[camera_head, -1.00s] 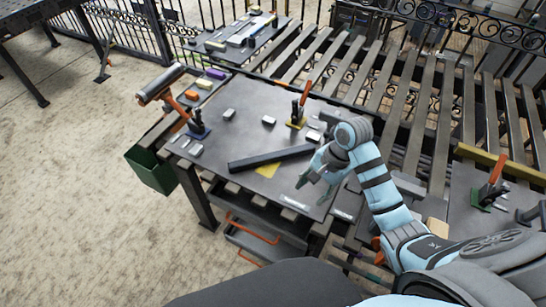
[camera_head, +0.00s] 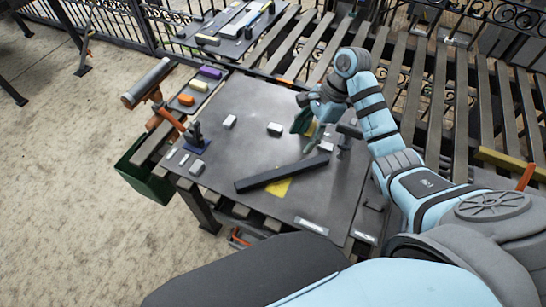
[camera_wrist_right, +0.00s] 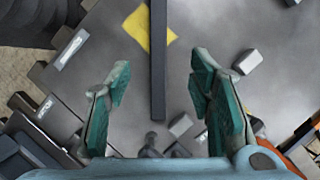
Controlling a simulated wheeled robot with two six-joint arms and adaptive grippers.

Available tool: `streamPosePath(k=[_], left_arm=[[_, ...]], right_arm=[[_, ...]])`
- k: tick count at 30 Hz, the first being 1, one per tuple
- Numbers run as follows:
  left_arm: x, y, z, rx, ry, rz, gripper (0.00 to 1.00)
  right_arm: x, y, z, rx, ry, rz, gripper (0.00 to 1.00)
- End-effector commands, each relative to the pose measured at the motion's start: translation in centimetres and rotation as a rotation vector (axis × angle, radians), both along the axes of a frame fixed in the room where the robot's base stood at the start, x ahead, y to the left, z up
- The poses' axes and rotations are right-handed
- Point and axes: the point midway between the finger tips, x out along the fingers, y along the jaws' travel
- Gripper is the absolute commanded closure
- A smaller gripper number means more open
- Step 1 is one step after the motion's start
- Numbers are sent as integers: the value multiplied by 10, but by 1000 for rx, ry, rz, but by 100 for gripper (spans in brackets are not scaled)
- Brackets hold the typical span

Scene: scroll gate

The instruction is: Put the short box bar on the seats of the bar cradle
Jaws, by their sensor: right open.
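A dark straight bar (camera_head: 283,173), which I take for the short box bar, lies on the grey worktable, across a yellow patch (camera_head: 279,187). My right gripper (camera_head: 322,138) is open and empty beyond the bar's right end in the head view. In the right wrist view the bar (camera_wrist_right: 158,40) runs between the spread fingers, lower than they are; I see no contact. I cannot tell which part is the bar cradle; small light blocks (camera_head: 274,129) stand on the table. My left gripper is not in view.
A clamp with an orange handle (camera_head: 172,120) stands at the worktable's (camera_head: 250,100) left edge. Coloured blocks (camera_head: 186,99) lie on a side shelf. A green bin (camera_head: 147,180) hangs at the left. Slatted racks (camera_head: 440,100) lie behind my right arm.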

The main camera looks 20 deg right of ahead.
Motion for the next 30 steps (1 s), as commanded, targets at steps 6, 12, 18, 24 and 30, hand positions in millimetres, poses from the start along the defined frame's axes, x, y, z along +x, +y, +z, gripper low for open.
streamPosePath(k=[6,12,18,24,30], left_arm=[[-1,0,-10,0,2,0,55],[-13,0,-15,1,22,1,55],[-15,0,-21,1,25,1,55],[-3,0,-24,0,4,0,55],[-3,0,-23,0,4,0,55]], right_arm=[[2,23,-45,3,5,14,52],[5,41,-83,1,3,20,52],[8,49,-115,1,4,17,52],[8,57,-136,-2,0,15,52],[8,56,-135,-2,0,15,58]])
